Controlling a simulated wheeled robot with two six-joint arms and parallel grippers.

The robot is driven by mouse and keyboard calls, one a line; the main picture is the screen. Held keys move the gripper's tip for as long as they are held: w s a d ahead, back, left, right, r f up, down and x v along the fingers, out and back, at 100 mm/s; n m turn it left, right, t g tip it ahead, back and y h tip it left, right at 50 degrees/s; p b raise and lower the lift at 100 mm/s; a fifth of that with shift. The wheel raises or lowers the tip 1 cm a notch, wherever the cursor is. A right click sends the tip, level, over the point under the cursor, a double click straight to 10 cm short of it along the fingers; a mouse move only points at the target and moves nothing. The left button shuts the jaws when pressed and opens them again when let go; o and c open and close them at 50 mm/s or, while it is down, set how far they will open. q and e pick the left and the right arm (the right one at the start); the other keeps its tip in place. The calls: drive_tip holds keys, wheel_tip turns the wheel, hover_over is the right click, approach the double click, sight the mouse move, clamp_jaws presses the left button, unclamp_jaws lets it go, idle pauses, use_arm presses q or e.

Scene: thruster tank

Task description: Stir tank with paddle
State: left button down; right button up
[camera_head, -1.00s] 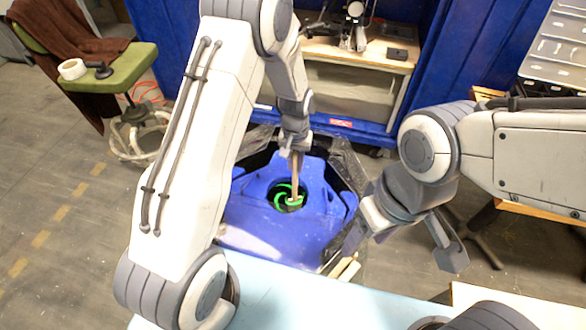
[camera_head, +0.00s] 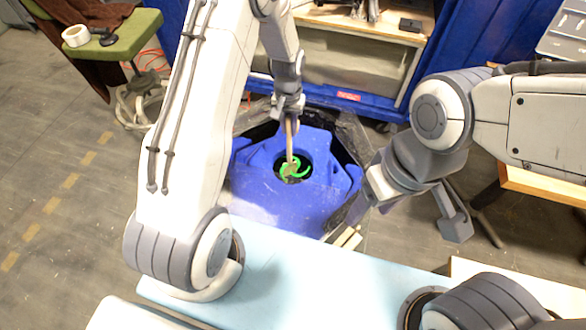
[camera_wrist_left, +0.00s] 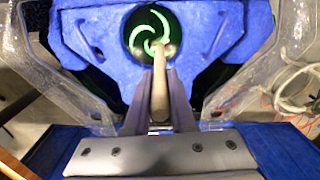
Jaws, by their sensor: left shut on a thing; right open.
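The blue tank (camera_head: 275,205) stands on the floor in the middle of the head view, with a dark round opening holding a green curved piece (camera_head: 299,172). My left gripper (camera_head: 289,112) is above the tank, shut on the light wooden paddle (camera_head: 290,140). The paddle points down and its lower end is at the opening, over the green piece. In the left wrist view the paddle (camera_wrist_left: 160,85) runs between the fingers to the opening in the blue tank (camera_wrist_left: 85,35). Whether its tip touches the green piece cannot be told. My right gripper (camera_head: 400,222) is open and empty, right of the tank.
Clear plastic sheeting (camera_head: 352,135) surrounds the tank. A pale blue surface (camera_head: 310,265) lies in front. A bench with a shelf (camera_head: 350,88) and blue walls stand behind. A green chair (camera_head: 120,38) with a tape roll (camera_head: 76,36) is at the upper left.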

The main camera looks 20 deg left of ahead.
use_arm(q)
drive_tip(key=d, duration=0.1)
drive_tip(key=s+d, duration=0.1)
drive_tip(key=d, duration=0.2)
drive_tip(key=shift+s+d+p, duration=0.15)
drive_tip(key=shift+s+p, duration=0.1)
drive_tip(key=shift+p, duration=0.05)
idle(0.8)
